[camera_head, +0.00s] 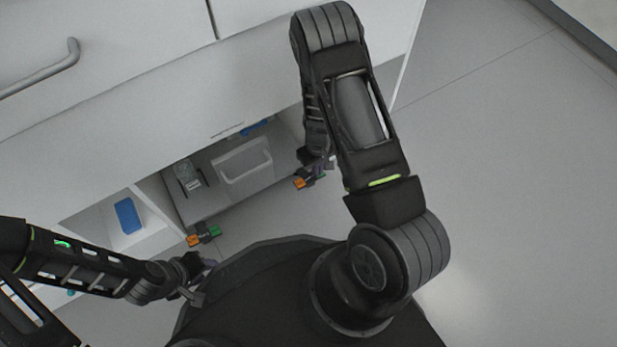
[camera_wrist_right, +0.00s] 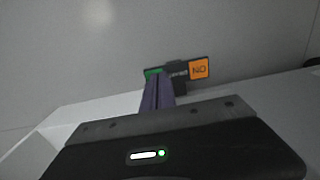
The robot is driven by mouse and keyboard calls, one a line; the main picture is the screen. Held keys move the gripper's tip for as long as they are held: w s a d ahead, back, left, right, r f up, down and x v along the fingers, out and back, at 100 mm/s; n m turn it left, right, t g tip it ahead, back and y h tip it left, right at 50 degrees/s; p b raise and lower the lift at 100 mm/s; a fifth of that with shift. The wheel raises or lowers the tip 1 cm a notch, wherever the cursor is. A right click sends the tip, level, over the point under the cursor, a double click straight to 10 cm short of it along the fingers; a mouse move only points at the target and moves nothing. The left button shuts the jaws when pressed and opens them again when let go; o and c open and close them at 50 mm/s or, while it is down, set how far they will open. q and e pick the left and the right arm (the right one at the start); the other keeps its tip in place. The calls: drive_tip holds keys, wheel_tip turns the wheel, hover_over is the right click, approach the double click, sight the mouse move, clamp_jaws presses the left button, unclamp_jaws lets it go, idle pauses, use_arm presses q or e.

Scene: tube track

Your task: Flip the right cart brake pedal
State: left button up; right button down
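The right cart brake pedal (camera_head: 301,183) has an orange end and a small green part, low by the cart's right corner. In the right wrist view the pedal (camera_wrist_right: 199,69) shows its orange pad marked "ON", upside down, and a green end partly behind my fingers. My right gripper (camera_wrist_right: 154,92) is shut, its purple-grey fingers side by side with nothing seen between them. Its tips overlap the pedal's green side; I cannot tell whether they touch. In the head view my right gripper (camera_head: 323,164) is mostly hidden by my arm. My left gripper (camera_head: 203,280) is open and empty.
A second orange-and-green pedal (camera_head: 203,235) is at the cart's left. The white cart (camera_head: 235,85) has a lower opening with a blue item (camera_head: 128,215) and a grey container (camera_head: 243,160). Open floor (camera_head: 510,170) lies to the right.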

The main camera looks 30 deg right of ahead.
wheel_tip(320, 180, up, 7)
drive_tip(key=p, duration=0.6)
idle(0.8)
